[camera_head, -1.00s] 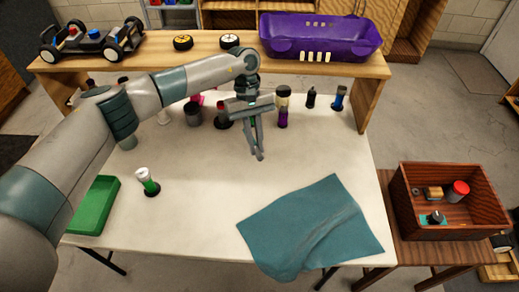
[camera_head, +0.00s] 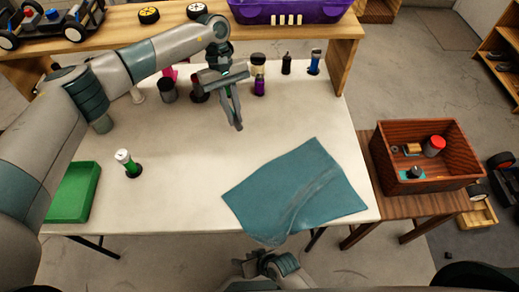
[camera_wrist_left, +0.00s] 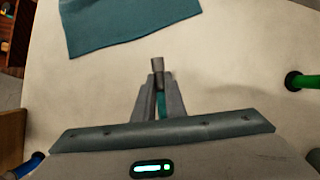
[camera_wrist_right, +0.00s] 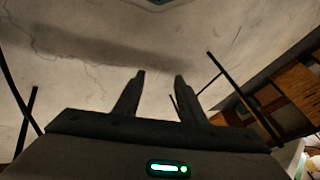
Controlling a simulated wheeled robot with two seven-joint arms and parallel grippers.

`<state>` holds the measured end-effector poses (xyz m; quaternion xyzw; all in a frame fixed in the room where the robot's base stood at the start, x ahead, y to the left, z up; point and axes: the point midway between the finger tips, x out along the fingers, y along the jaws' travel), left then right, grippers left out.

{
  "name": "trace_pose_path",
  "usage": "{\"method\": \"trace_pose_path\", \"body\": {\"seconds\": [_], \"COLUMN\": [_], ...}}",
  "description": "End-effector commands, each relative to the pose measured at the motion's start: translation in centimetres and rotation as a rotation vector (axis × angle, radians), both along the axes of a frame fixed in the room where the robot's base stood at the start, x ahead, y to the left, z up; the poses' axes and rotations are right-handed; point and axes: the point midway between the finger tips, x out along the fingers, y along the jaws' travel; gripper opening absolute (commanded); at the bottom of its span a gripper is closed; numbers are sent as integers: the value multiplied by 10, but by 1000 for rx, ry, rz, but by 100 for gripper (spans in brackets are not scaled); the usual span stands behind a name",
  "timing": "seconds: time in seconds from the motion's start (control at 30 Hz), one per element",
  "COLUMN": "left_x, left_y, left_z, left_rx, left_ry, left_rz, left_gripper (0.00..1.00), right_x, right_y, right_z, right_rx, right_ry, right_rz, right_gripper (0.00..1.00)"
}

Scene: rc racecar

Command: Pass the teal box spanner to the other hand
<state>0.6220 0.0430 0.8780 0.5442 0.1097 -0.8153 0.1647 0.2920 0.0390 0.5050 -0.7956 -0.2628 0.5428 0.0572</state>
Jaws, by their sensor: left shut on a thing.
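My left gripper (camera_head: 238,126) is above the middle of the white table, pointing down. It is shut on the teal box spanner (camera_wrist_left: 158,65); the left wrist view shows a grey end beyond the fingertips and a teal strip between the fingers. My right gripper (camera_head: 255,262) is low at the bottom, in front of the table's near edge and well apart from the left one. In the right wrist view its fingers (camera_wrist_right: 160,76) are apart, with nothing between them.
A teal cloth (camera_head: 295,190) lies at the table's front right. A green tray (camera_head: 72,192) and a green-and-white bottle (camera_head: 128,163) are at left. Several bottles stand at the back under a wooden shelf (camera_head: 345,50). A wooden crate (camera_head: 428,180) is on the right-hand side table.

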Motion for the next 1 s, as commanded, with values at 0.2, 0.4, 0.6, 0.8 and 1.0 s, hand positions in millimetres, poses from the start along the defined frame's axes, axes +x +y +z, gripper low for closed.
{"method": "trace_pose_path", "body": {"seconds": [0.2,0.4,0.6,0.8,1.0], "left_x": [0,0,0,0,0], "left_y": [0,0,0,0,0], "left_z": [0,0,0,0,0], "left_rx": [0,0,0,0,0], "left_ry": [0,0,0,0,0], "left_rz": [0,0,0,0,0], "left_gripper": [0,0,0,0,0], "right_x": [-6,-19,-12,24,93], "right_y": [67,113,145,136,67], "right_z": [88,174,268,354,371], "right_rx": [135,259,405,467,279], "right_ry": [2,-20,-133,-340,-537], "right_rz": [99,196,252,232,96], "right_gripper": [37,37,37,37,37]}}
